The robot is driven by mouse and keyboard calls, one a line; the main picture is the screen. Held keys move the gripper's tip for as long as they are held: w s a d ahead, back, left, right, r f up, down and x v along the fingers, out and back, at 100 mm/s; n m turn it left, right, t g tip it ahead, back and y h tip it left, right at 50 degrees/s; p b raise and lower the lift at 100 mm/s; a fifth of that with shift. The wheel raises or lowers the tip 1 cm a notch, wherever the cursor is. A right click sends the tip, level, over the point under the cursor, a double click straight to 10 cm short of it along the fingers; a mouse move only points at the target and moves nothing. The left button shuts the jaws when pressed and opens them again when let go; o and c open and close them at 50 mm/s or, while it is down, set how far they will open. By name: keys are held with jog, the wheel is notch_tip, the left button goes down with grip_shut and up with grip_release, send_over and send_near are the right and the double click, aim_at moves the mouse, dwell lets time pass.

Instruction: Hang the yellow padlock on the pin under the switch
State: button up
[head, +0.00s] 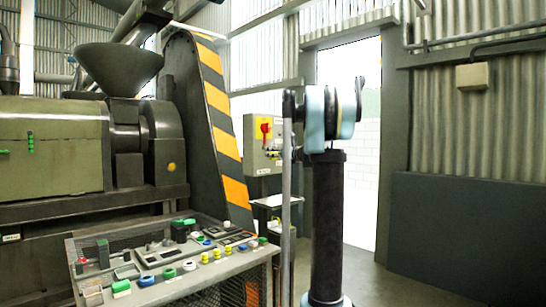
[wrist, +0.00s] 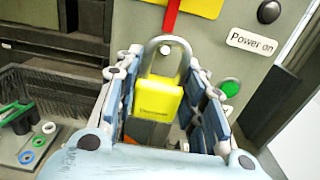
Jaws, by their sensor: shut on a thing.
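The yellow padlock (wrist: 158,98) is upright between the fingers of my gripper (wrist: 164,62), which is shut on its body. Its grey shackle points up, with the top just below the red switch handle (wrist: 172,14) in the wrist view. The handle sits on a yellow plate (wrist: 203,7) on the grey switch box (wrist: 222,60). In the head view the switch box (head: 254,158) and red handle (head: 265,131) show left of my arm; the gripper there is small and unclear.
A "Power on" label (wrist: 252,42), a black knob (wrist: 268,12) and a green button (wrist: 230,87) are on the box right of the padlock. A control desk (head: 170,285) with several buttons stands at front left. A large machine (head: 55,150) is behind it.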

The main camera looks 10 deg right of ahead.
jog(key=shift+x, duration=2.1)
dwell(0.5)
jog(key=shift+w+r, duration=0.2)
jog(key=shift+w, duration=0.05)
